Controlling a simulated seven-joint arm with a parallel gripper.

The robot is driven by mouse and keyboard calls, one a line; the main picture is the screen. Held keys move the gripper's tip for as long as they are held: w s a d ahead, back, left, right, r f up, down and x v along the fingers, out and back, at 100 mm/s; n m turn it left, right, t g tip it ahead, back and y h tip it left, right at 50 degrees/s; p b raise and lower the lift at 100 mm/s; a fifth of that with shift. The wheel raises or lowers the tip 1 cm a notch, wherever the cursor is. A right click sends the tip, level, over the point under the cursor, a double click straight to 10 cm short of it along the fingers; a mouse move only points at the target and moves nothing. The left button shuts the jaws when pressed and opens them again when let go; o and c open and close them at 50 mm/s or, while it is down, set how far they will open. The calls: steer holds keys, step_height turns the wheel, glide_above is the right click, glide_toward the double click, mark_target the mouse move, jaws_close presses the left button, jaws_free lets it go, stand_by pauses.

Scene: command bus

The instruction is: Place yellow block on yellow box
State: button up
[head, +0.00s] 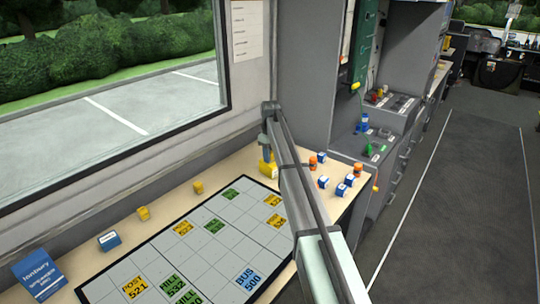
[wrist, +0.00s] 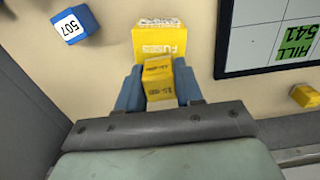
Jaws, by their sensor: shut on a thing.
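My gripper (wrist: 158,78) has blue fingers on both sides of a small yellow block (wrist: 158,70) with dark print and is shut on it. The yellow box (wrist: 160,42), marked FUSES, is just beyond the fingertips in the wrist view, and the block overlaps its near edge there. Whether the block touches the box or is above it, I cannot tell. In the head view the yellow box (head: 268,168) stands on the desk near the window wall, with my gripper (head: 266,150) over it. The held block cannot be made out there.
A blue-and-white block marked 507 (wrist: 72,26) lies near the box. Another yellow block (head: 198,187) stands left along the desk, and one more (head: 143,213) further left. A dark-edged grid board (head: 150,262) fills the desk middle. Orange pieces (head: 313,163) stand right of my arm.

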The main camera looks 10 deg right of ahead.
steer(key=shift+f, duration=0.15)
steer(key=o, duration=1)
steer(key=shift+r, duration=0.2)
step_height(320, 180, up, 12)
